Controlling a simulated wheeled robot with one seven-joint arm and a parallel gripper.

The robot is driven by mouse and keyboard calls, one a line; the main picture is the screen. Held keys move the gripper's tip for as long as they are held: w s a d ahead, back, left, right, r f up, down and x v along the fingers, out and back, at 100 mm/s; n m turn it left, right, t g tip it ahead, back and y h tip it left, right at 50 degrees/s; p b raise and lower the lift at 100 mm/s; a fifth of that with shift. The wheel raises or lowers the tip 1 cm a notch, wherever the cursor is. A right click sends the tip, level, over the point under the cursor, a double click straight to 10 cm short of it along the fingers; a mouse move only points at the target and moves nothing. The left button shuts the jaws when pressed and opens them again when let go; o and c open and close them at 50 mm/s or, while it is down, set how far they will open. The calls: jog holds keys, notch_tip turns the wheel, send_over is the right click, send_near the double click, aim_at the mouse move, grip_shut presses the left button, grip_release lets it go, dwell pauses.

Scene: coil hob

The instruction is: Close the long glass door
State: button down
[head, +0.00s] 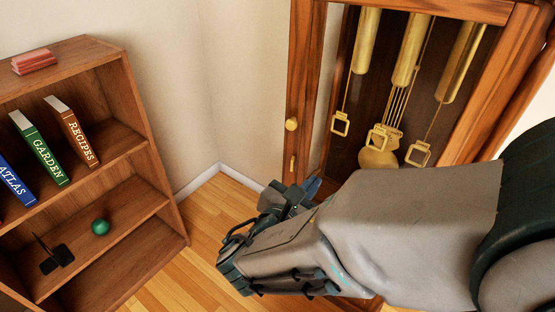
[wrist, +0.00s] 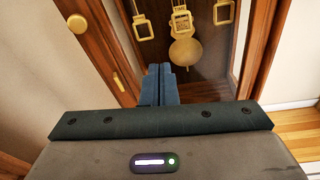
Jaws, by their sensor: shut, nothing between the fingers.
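The tall wooden clock's long glass door has a reddish-brown frame (head: 304,75), with a round brass knob (head: 291,124) and a small brass fitting (head: 292,164) on its left stile. A pale strip of wall shows between that stile and the dark case inside, so the door appears ajar. The knob also shows at upper left in the wrist view (wrist: 77,23). My gripper (head: 312,187) is shut and empty, low by the door's left stile. Its blue fingers (wrist: 160,84) point toward the glass; I cannot tell whether they touch it. My arm hides the door's lower part.
Brass weights (head: 408,50) and a pendulum disc (head: 378,158) hang inside the clock. A wooden bookshelf (head: 140,130) with books and a green ball (head: 100,227) stands at left. Bare floor (head: 215,205) lies between shelf and clock.

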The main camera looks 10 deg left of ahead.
jog(key=s+a+f+n+t+y+b, duration=0.1)
jog(key=s+a+f+n+t+y, duration=0.1)
jog(key=a+n+y, duration=0.45)
jog(key=m+h, duration=0.2)
send_near(288, 141)
jog(key=shift+n, duration=0.25)
jog(key=w, duration=0.6)
jog(key=shift+w+d+f+b, duration=0.1)
jog(key=shift+w+b, duration=0.2)
jog(key=shift+w, duration=0.1)
